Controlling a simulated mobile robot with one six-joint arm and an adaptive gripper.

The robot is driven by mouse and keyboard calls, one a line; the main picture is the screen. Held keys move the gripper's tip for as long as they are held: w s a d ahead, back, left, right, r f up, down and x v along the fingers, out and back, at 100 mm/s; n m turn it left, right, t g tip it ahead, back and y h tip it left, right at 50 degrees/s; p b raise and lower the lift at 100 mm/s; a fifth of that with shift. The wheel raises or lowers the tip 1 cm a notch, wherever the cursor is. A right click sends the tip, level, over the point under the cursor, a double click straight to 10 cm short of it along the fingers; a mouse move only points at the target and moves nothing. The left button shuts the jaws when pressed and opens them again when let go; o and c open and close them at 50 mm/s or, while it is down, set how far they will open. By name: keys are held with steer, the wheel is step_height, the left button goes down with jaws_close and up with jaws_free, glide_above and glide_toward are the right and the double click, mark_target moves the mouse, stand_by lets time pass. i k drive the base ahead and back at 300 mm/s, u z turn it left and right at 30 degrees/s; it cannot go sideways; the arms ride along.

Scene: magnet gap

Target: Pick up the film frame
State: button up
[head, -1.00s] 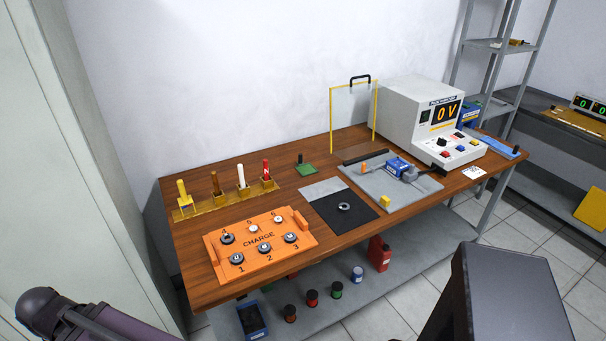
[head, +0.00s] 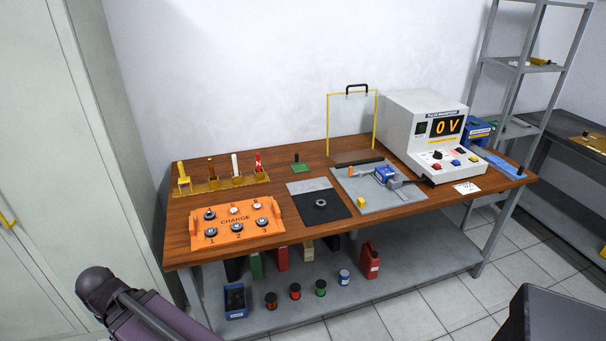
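The film frame (head: 352,122) stands upright at the back of the wooden workbench, close to the wall. It is a clear sheet in a thin yellow frame with a black handle on top. It is just left of the grey box with the 0 V display (head: 409,110). My gripper is not in view; only a purple and dark part of my arm shows at the lower left, well short of the bench.
On the bench (head: 245,190) are an orange charge tray (head: 235,236), a holder with several upright tools (head: 222,186), a black mat (head: 320,209) and a grey plate (head: 400,198). A lower shelf (head: 420,260) holds spools and bottles.

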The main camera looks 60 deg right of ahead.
mark_target(298, 168)
steer(key=u, duration=0.2)
steer(key=k, duration=0.85)
steer(key=z, duration=1.95)
steer(key=i, duration=1.65)
steer(key=z, duration=0.05)
